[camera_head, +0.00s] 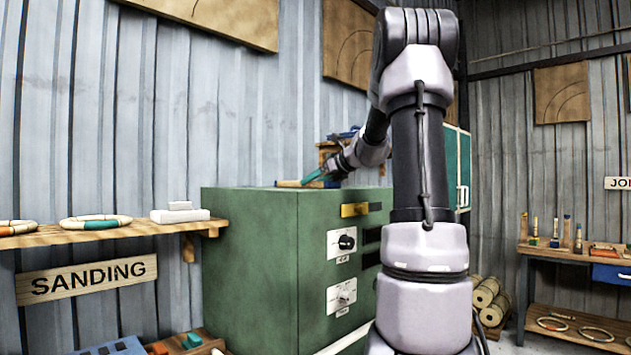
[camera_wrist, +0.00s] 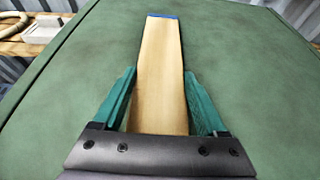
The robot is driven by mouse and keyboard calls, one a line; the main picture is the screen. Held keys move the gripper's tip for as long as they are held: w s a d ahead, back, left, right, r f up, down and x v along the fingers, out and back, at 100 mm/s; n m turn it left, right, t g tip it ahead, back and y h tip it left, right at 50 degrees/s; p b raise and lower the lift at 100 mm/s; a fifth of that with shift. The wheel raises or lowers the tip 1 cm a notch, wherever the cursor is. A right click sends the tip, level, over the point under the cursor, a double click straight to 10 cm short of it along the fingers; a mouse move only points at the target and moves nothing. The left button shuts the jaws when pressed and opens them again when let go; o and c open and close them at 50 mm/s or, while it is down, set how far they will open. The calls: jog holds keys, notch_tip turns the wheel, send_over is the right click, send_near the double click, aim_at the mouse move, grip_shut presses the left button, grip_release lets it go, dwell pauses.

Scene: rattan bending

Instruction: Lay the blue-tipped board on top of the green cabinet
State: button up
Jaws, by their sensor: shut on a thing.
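The green cabinet (camera_head: 250,256) stands at the middle of the head view, left of my arm. Its flat green top (camera_wrist: 255,75) fills most of the wrist view. The blue-tipped board (camera_wrist: 158,70) is a long pale wooden strip with a blue far end. It lies along or just above the cabinet top; I cannot tell whether it touches. My gripper (camera_wrist: 160,85) is shut on the board, with one teal finger on each side. In the head view my gripper (camera_head: 312,178) is low at the cabinet top, and a small part of the board (camera_head: 288,184) shows beside it.
A wooden shelf (camera_head: 110,233) with rattan rings and pale blocks adjoins the cabinet's left side. A teal cabinet (camera_head: 457,165) stands behind my arm. A workbench (camera_head: 570,253) with tools is at the right. The cabinet top around the board is clear.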

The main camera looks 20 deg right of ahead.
jog(key=o, duration=1.5)
jog(key=shift+s+d+r, duration=0.15)
jog(key=shift+s+r, duration=0.1)
jog(key=v, duration=1.1)
jog(key=shift+s+r, duration=0.15)
jog(key=shift+s, duration=0.05)
jog(key=shift+d, duration=0.1)
